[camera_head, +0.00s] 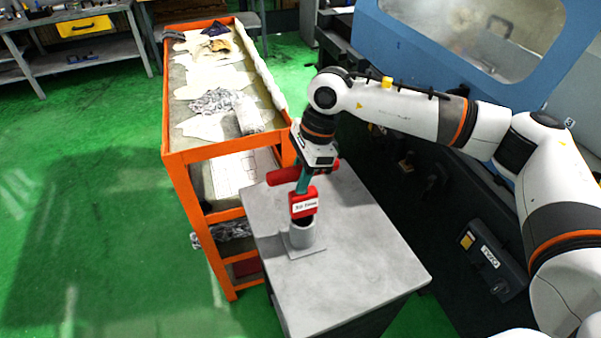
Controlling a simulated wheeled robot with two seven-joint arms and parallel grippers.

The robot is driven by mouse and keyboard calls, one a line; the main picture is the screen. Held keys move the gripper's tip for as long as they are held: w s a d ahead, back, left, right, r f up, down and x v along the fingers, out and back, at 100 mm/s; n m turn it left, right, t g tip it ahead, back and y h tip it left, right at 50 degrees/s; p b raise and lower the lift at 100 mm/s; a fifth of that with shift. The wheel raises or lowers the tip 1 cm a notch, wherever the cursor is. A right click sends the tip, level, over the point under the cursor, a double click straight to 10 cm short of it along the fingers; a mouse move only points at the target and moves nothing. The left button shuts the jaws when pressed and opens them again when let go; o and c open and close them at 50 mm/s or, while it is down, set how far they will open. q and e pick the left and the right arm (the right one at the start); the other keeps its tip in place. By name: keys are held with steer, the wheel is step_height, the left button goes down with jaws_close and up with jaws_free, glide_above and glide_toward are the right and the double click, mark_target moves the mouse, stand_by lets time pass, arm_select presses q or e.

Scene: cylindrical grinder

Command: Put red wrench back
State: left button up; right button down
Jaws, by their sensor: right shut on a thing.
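My right gripper (312,163) is shut on the red wrench (304,203), a red and teal power tool. Its red body lies roughly level at the gripper and sticks out to the left. Its teal grip hangs down to a red block with a white label. Below the block is a grey round holder (301,239) on a square base plate. The block's lower end overlaps the holder's open mouth in the picture. I cannot tell whether it is inside or just above the rim. My left gripper is not in view.
The holder stands on a grey table (365,255) with clear top around it. An orange cart (187,155) with cloths and papers stands close on the left. A blue and grey machine (440,45) is behind my arm. A workbench (85,62) is at the far left.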

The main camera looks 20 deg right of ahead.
steer(key=shift+w+f, duration=0.1)
steer(key=shift+f, duration=0.25)
steer(key=shift+f, duration=0.1)
steer(key=c, duration=1.2)
jaws_free()
